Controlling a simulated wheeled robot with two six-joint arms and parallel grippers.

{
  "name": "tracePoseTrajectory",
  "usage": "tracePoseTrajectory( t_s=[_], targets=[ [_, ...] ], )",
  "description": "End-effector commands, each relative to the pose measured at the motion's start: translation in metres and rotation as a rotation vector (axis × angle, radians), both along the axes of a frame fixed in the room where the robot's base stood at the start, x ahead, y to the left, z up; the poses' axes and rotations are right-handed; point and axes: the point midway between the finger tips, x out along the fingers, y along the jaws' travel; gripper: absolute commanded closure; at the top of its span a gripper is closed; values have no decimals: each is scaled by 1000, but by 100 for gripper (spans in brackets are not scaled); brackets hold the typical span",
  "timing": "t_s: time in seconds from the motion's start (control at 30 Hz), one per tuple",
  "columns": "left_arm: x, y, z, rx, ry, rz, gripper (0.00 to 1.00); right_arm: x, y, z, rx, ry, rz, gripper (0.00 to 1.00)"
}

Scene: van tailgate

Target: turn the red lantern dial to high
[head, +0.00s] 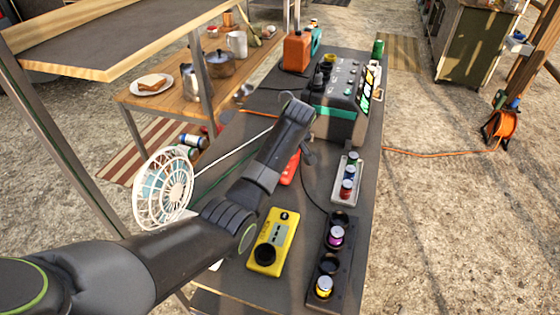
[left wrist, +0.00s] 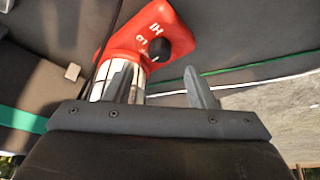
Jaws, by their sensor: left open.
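The red lantern (head: 290,168) lies on the dark table, mostly hidden behind my left arm in the head view. In the left wrist view the lantern (left wrist: 119,39) shows a red face marked HI and LO, a black dial (left wrist: 155,47) and shiny silver parts. The dial's exact setting is hard to read. My left gripper (left wrist: 165,76) is open, with one grey finger to the right of the dial. Its other finger is hard to make out beside the silver parts. The jaws appear empty and apart from the dial. My right gripper is in neither view.
A yellow device (head: 281,232) lies nearer on the table, beside a black tray (head: 345,262) with round holders. A tray of small jars (head: 334,190) and a power unit (head: 343,110) stand close by. A white fan (head: 163,187) is at the left.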

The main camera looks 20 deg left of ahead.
Motion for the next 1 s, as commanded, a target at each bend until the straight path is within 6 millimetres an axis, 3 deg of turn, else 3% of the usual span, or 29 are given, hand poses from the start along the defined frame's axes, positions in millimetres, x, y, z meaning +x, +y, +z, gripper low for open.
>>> tracePoseTrajectory(
  t_s=[0.13,0.3,0.77,1.0],
  targets=[
    [7,7,-24,1,3,1,50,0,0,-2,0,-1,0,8],
    [12,11,-40,0,1,0,50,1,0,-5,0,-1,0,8],
    [15,14,-48,-1,-1,0,50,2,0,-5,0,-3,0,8],
    [15,14,-48,-1,-1,0,80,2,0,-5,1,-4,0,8]
  ],
)
